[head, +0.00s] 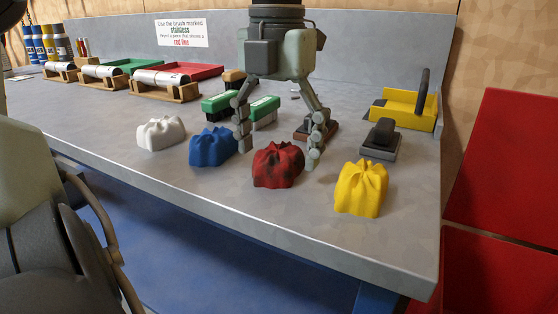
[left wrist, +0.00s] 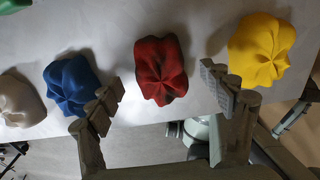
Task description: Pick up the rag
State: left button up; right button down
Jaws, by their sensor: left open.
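Four crumpled rags lie in a row along the front of the grey bench: a white rag (head: 161,133), a blue rag (head: 212,147), a red rag with dark stains (head: 278,166) and a yellow rag (head: 361,189). My left gripper (head: 278,154) points down over the bench, its open fingers on either side of the red rag in the picture. In the left wrist view, the red rag (left wrist: 161,70) lies ahead of and between the open fingertips (left wrist: 163,88), and nothing is held. The blue rag (left wrist: 71,84) and yellow rag (left wrist: 261,49) lie outside the fingers. My right gripper is not seen.
Green-topped brushes (head: 221,104) and a dark block (head: 381,140) stand behind the rags. A yellow holder (head: 405,107) is at the back right. Metal cylinders on wooden cradles (head: 164,88) and a sign (head: 182,32) are further back. The bench's front edge is close to the rags.

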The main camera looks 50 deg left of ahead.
aim_at(278, 147)
pick_arm(q)
jog(key=shift+f, duration=0.4)
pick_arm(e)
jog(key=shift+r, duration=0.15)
pick_arm(q)
jog(key=shift+c, duration=0.3)
jog(key=c, duration=1.2)
